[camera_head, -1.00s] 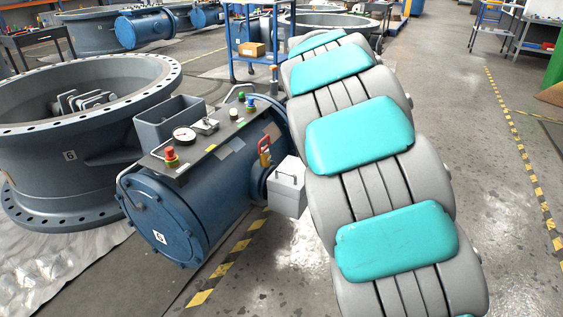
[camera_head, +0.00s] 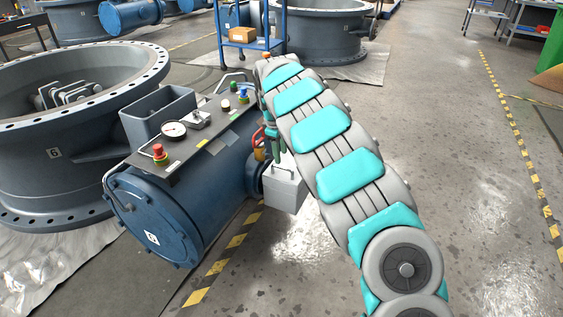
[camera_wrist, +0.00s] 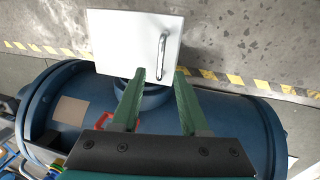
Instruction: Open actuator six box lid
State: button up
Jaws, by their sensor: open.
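The actuator (camera_head: 165,215) is a blue cylinder with a white number tag, which seems to read 6, on its end. A light grey box (camera_head: 284,190) sits on its right side. In the wrist view its lid (camera_wrist: 120,45) looks flat, white and closed, with a metal bar handle (camera_wrist: 162,55) near its right edge. My gripper (camera_wrist: 160,77) has two green fingers, open and empty. In the wrist view the handle lies just beyond and between the fingertips. In the head view my gripper (camera_head: 272,142) is over the box, partly hidden by my arm; contact cannot be told.
The actuator's top panel carries a gauge (camera_head: 173,129), a red button (camera_head: 158,151) and other knobs. A red handle (camera_head: 258,142) is close beside the box. The large valve ring (camera_head: 60,150) stands left. The floor (camera_head: 480,200) at right is clear.

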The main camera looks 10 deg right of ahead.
aim_at(282, 167)
jog(key=f, duration=0.5)
jog(key=shift+w+d+f, duration=0.1)
jog(key=shift+w+d, duration=0.15)
jog(key=shift+w, duration=0.1)
jog(key=shift+c, duration=0.3)
grip_shut()
dwell(0.7)
